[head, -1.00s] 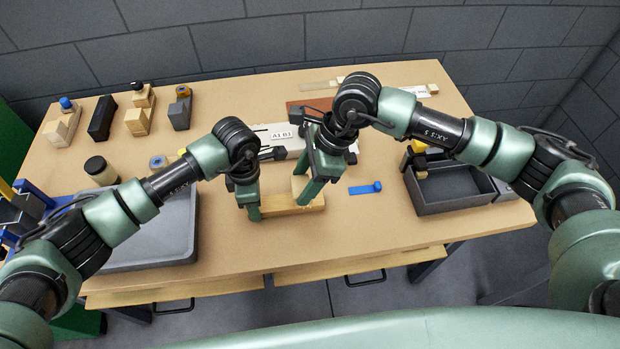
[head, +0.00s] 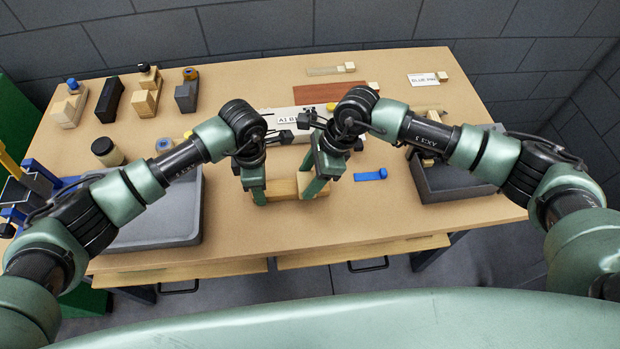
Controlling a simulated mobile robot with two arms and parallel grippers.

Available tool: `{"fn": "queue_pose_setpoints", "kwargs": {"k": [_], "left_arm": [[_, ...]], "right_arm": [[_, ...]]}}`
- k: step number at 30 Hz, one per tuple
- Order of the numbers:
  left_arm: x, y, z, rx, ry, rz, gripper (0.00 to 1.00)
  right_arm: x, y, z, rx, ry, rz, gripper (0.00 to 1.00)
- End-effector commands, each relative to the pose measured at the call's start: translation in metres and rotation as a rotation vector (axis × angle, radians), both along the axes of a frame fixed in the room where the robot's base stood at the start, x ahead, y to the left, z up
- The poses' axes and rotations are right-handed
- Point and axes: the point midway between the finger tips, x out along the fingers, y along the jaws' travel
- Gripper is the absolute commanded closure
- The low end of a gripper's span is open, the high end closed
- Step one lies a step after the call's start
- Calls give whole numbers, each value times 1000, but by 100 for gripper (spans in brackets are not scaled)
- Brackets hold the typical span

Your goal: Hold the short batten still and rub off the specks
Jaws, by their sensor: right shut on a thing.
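The short batten (head: 281,189), a pale wooden strip, lies near the front middle of the table. My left gripper (head: 257,186) is down at its left end; its fingers overlap in this view, so I cannot tell whether they close on it. My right gripper (head: 318,177) is shut on a small pale block (head: 302,181) at the batten's right end. The block seems to touch the batten, but its lower part is partly hidden by a finger. I cannot make out specks on the batten.
A grey tray (head: 190,232) lies to the left and a dark open box (head: 460,190) to the right. A blue strip (head: 369,176) lies right of the batten. A white labelled fixture (head: 283,118) and a reddish-brown board (head: 318,94) lie behind. The front middle strip is clear.

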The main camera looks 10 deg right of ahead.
Motion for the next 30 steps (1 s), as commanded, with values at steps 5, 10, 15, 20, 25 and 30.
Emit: {"fn": "queue_pose_setpoints", "kwargs": {"k": [5, 10, 15, 20, 25, 30], "left_arm": [[0, 0, 0, -1, 0, -1, 64], [0, 0, 0, -1, 0, -1, 65], [0, 0, 0, -1, 0, -1, 65], [0, 0, 0, -1, 0, -1, 64], [0, 0, 0, 0, 0, 0, 64], [0, 0, 0, 0, 0, 0, 64]], "right_arm": [[18, 0, 0, 0, -2, -4, 94], [33, -1, 0, 0, -2, -4, 94], [49, -1, 0, -1, -2, -3, 94], [53, -2, -2, -1, 0, -1, 94], [36, -2, -1, -1, 0, 0, 94], [21, -1, -1, -1, 0, 0, 94]]}}
